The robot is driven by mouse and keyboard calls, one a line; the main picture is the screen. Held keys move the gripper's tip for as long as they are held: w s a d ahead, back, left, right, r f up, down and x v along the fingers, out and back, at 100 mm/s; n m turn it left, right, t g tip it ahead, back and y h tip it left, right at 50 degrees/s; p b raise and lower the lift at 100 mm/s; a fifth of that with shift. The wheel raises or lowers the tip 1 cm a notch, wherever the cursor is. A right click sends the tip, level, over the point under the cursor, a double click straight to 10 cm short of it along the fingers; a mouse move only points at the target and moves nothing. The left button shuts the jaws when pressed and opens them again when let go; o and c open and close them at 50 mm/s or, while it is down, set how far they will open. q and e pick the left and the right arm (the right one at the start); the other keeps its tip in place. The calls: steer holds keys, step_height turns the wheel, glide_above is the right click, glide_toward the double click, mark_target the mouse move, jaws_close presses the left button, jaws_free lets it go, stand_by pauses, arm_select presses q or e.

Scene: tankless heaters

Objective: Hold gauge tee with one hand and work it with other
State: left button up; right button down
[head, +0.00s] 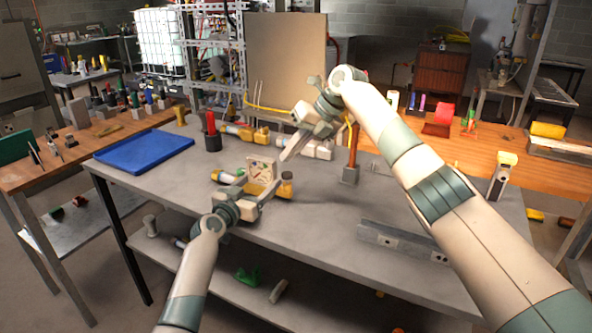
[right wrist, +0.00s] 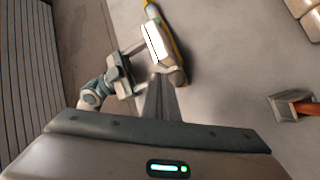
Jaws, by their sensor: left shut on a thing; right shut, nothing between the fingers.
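The gauge tee (head: 260,171) is a brass-yellow fitting with a pale square gauge face, above the grey workbench (head: 300,216). In the right wrist view its yellow body and white gauge (right wrist: 156,42) show at top centre. My left gripper (head: 262,190) is shut on the gauge tee from the near side; its fingers partly cover the body. It also shows in the right wrist view (right wrist: 130,70). My right gripper (head: 284,159) is shut and empty, pointing down beside the gauge. Its closed fingertips (right wrist: 160,82) appear close to the tee; I cannot tell whether they touch.
A blue tray (head: 144,151) lies at the bench's left. A black cup with a red-handled tool (head: 212,136) and yellow fittings (head: 246,132) stand at the back. A hammer (head: 350,172) stands right of the tee. A grey metal channel (head: 388,240) lies at the front right.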

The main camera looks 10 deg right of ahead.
steer(key=s+d+m+t+y, duration=0.2)
steer(key=d+m+t, duration=0.1)
steer(key=m, duration=1.1)
steer(key=s+d+m+t+y, duration=0.3)
steer(key=d+m, duration=0.3)
steer(key=m, duration=0.9)
steer(key=shift+s+d+r+y, duration=0.2)
steer(key=shift+s+r+y, duration=0.15)
steer(key=shift+r, duration=0.1)
glide_above(287, 175)
steer(key=s+d, duration=0.1)
steer(key=d, duration=0.1)
step_height(287, 175, down, 2)
steer(key=shift+d+f, duration=0.2)
steer(key=shift+f, duration=2.05)
